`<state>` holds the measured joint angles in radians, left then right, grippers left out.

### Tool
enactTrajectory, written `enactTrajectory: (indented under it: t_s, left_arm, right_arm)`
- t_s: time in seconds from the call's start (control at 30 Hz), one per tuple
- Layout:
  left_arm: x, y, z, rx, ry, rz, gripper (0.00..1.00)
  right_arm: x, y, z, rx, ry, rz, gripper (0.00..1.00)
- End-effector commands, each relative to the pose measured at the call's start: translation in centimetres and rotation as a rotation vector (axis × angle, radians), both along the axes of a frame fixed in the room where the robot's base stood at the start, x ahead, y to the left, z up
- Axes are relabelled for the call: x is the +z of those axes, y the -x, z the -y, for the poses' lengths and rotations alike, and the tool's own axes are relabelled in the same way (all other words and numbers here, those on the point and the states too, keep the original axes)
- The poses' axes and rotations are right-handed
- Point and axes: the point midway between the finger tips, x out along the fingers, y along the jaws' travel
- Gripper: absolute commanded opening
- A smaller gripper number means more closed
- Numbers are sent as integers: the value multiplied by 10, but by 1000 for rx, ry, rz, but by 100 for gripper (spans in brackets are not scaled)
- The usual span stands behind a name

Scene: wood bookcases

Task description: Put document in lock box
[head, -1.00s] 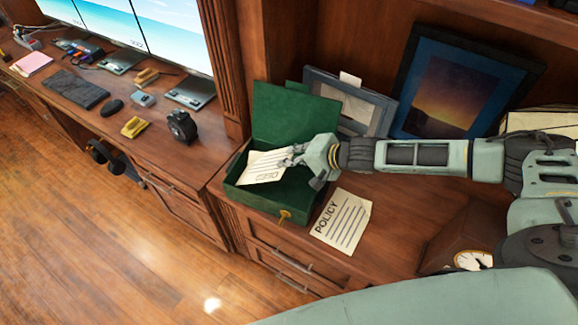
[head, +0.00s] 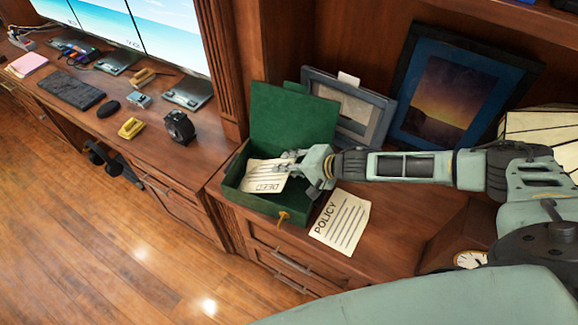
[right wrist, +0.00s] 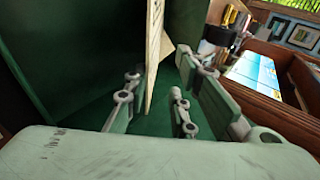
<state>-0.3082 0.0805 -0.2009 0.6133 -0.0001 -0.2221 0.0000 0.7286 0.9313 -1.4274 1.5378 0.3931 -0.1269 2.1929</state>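The green lock box (head: 240,199) stands on the cabinet top in the head view, its lid (head: 291,118) raised at the back. A cream document marked DEED (head: 263,179) is tilted inside the box. My right gripper (head: 291,168) reaches into the box from the right, at the document's right side. In the right wrist view, the document (right wrist: 155,50) shows edge-on between my right gripper's spread fingers (right wrist: 158,95), with a gap to the right-hand ones. The gripper looks open. A second paper marked POLICY (head: 341,222) lies flat right of the box. My left gripper is out of view.
A key (head: 283,217) sits at the box's front. Picture frames (head: 455,85) lean behind my right arm. A clock (head: 470,259) stands at the right. A desk with a keyboard (head: 72,90) and monitors is at the left. Cabinet top around the POLICY paper is clear.

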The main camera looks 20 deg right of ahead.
Motion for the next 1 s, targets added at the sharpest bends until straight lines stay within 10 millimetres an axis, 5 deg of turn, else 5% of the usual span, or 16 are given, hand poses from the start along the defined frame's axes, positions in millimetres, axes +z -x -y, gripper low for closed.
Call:
enactTrajectory:
  t_s: [0.37, 1.0]
  left_arm:
    - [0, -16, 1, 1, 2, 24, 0]
    - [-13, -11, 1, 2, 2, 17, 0]
  right_arm:
    - [7, 8, 7, -1, 0, -1, 23]
    - [69, 75, 55, 0, 1, -1, 23]
